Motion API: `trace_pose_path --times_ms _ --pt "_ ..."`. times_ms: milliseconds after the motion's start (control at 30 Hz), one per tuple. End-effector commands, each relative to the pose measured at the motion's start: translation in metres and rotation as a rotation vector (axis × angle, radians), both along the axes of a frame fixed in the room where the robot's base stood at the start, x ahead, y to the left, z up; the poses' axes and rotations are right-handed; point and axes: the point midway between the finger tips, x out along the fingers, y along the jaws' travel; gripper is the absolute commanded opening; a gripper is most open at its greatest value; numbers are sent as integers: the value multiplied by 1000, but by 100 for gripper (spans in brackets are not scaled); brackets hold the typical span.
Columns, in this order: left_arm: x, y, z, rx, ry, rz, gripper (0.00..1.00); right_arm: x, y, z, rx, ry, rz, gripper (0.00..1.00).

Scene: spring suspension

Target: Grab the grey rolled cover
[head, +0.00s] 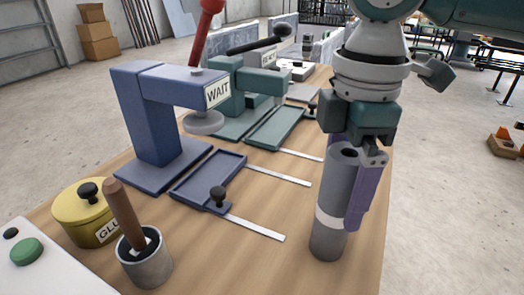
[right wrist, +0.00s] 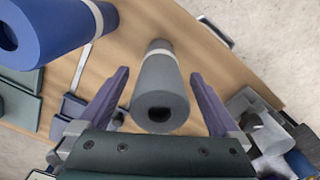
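The grey rolled cover (head: 328,235) stands upright on the wooden table at the right, with a white band around it. In the right wrist view the cover (right wrist: 162,85) shows its hollow upper end close to the camera. My right gripper (head: 352,195) points down over it, with purple fingers. In the right wrist view the fingers (right wrist: 159,76) are spread on either side of the cover, with a visible gap on both sides. One finger is mostly hidden behind the cover in the head view. My left gripper is not in view.
A blue roll with a white band (right wrist: 45,25) is close by in the right wrist view. A blue press (head: 150,125), a blue tray (head: 207,178), a yellow glue pot (head: 85,222) and a grey cup with a wooden handle (head: 147,268) stand to the left. The table's right edge is near.

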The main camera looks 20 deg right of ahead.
Motion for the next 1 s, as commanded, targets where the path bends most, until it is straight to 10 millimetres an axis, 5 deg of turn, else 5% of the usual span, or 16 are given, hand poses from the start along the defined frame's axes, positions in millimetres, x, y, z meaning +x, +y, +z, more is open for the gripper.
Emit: trace_pose_path --times_ms 833,1000 --pt "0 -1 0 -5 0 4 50 0 0 0 1 0 0 2" --pt "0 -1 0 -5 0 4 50 0 0 1 1 -1 0 1"
